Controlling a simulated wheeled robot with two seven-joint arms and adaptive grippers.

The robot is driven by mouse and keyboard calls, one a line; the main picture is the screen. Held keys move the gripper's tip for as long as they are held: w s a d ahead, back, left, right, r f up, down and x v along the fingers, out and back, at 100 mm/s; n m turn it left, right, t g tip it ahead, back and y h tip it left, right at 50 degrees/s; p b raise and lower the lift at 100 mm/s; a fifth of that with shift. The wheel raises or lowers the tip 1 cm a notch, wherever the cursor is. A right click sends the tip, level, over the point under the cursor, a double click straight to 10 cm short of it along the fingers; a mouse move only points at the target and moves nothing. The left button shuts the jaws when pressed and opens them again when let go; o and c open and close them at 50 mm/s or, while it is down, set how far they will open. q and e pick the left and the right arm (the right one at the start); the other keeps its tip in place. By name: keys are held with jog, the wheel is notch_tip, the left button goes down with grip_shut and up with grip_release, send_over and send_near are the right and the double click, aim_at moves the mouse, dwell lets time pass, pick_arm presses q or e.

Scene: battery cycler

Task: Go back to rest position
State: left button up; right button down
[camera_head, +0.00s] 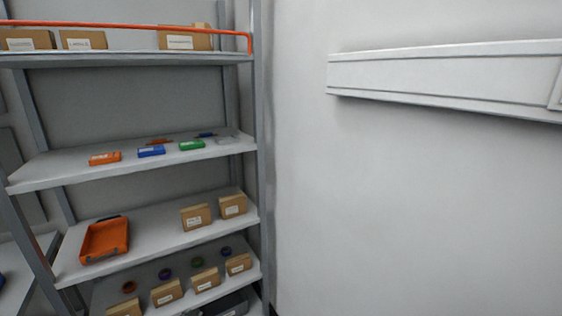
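Neither of my grippers shows in the head view, and no part of my arms is visible. The head view faces a grey metal shelf rack (262,150) on the left and a plain white wall (410,200) on the right.
The rack holds cardboard boxes (196,216), an orange tray (105,240), and small orange (105,158), blue (151,151) and green (191,145) items. An orange rail (130,24) crosses the top shelf. A white trunking (440,75) runs along the wall.

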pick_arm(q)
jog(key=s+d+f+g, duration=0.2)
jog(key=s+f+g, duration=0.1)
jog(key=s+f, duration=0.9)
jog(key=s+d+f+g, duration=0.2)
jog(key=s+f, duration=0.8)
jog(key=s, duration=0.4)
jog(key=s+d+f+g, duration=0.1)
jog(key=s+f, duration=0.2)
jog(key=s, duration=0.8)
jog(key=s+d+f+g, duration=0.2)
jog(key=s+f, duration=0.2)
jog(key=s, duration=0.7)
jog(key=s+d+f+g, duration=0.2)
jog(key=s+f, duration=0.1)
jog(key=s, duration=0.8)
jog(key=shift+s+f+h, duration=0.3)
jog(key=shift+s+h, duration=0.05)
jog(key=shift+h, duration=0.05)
